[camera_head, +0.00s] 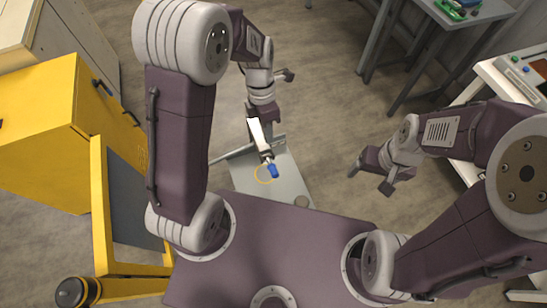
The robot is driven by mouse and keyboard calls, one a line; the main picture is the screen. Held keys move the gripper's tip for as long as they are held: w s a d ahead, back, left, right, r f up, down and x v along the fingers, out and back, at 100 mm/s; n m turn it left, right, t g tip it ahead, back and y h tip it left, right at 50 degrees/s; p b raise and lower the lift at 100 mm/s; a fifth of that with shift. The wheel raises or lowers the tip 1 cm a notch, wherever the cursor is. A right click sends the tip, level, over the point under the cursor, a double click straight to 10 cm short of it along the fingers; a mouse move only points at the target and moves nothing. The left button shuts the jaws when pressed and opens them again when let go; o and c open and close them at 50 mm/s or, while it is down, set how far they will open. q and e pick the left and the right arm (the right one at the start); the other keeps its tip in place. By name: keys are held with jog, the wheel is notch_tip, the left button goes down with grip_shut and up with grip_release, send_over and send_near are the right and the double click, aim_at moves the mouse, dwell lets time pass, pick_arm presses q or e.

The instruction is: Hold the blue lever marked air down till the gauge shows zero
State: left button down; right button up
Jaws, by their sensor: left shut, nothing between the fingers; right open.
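A small blue piece (272,170), which looks like the lever's end, shows at the lower end of a narrow white-and-black part (258,134) above a grey plate (288,179). Any lettering is too small to read, and how far it is pressed cannot be told. No gauge reading can be made out. My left gripper (264,113) is shut and empty, just behind the white-and-black part; whether it touches it is unclear. My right gripper (356,170) is open and empty, to the right of the plate, over the floor.
A yellow cabinet (50,135) and a yellow frame (101,215) stand at left. A grey table (476,12) is at upper right, a white panel unit (507,83) at right. Floor between is clear.

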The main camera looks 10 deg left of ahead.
aim_at(273, 169)
pick_arm(q)
jog(key=b+x, duration=0.2)
jog(key=x, duration=1.2)
jog(key=shift+w, duration=0.15)
